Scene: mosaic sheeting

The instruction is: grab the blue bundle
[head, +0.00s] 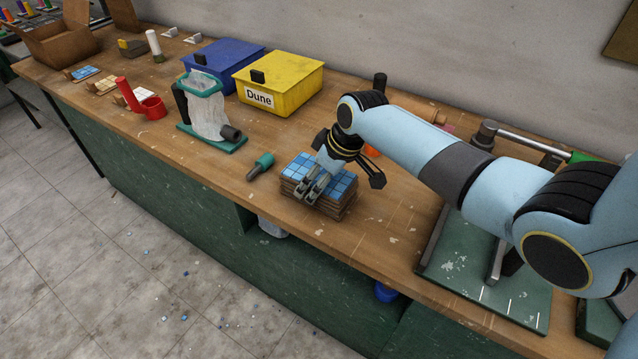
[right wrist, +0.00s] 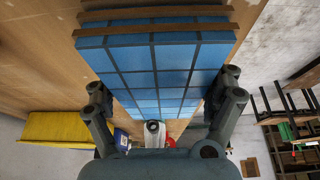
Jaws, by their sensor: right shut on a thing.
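The blue bundle (head: 336,188) is a stack of blue-tiled sheets with brown layers, lying on the wooden bench near its front edge. In the right wrist view the blue tiles (right wrist: 150,68) fill the space between the fingers, with brown strips across the far end. My right gripper (head: 312,192) reaches down over the bundle in the head view. Its fingers (right wrist: 164,98) are shut on the bundle, one on each side. The bundle still appears to rest on the bench or very close to it. My left gripper is out of view.
A yellow box (head: 290,75) labelled Dune and a blue box (head: 225,58) stand at the back. A stand with a clear bag (head: 207,115) and a teal-handled tool (head: 261,166) lie left of the bundle. A green board (head: 462,262) is at the right.

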